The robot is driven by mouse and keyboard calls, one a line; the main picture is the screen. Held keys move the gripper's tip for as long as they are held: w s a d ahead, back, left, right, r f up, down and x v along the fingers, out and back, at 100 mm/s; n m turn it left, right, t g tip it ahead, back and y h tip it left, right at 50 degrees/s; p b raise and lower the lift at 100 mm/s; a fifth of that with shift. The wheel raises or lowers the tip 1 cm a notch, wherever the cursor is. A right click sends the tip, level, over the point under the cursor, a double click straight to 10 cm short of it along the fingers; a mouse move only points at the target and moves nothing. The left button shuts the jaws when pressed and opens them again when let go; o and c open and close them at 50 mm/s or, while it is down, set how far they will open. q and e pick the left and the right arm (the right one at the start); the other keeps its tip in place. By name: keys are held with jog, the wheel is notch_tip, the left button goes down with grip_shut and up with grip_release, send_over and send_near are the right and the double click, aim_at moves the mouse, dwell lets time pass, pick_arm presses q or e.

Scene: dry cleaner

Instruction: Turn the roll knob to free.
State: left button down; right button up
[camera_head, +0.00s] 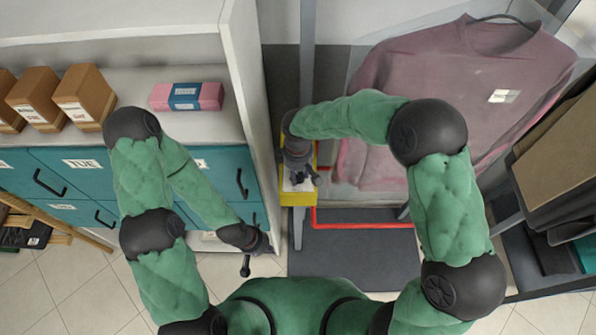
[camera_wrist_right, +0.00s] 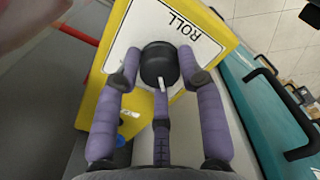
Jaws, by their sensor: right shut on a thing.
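The roll knob (camera_wrist_right: 158,62) is black and round with a white pointer line, on a white plate marked ROLL in a yellow box (camera_wrist_right: 92,108). In the right wrist view the pointer line faces the wrist. My right gripper (camera_wrist_right: 160,80) is shut on the knob, with fingers on both sides. In the head view the right gripper (camera_head: 299,178) covers the knob, and the yellow box (camera_head: 297,199) shows below it. My left gripper (camera_head: 247,262) hangs low at the left, away from the box; its fingers are too unclear to read. Position markings around the knob are mostly hidden.
Teal drawers (camera_head: 90,180) with black handles stand left of the box. A pink garment (camera_head: 440,90) hangs under clear film to the right. A red bar (camera_head: 365,225) runs beside the box above a dark mat (camera_head: 350,255). A blue button (camera_wrist_right: 121,138) shows lower on the box.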

aim_at(298, 175)
jog(key=shift+n, duration=0.4)
jog(key=o, duration=1.1)
jog(key=shift+o, duration=0.2)
notch_tip(298, 175, up, 12)
jog(key=shift+f, duration=0.1)
dwell(0.3)
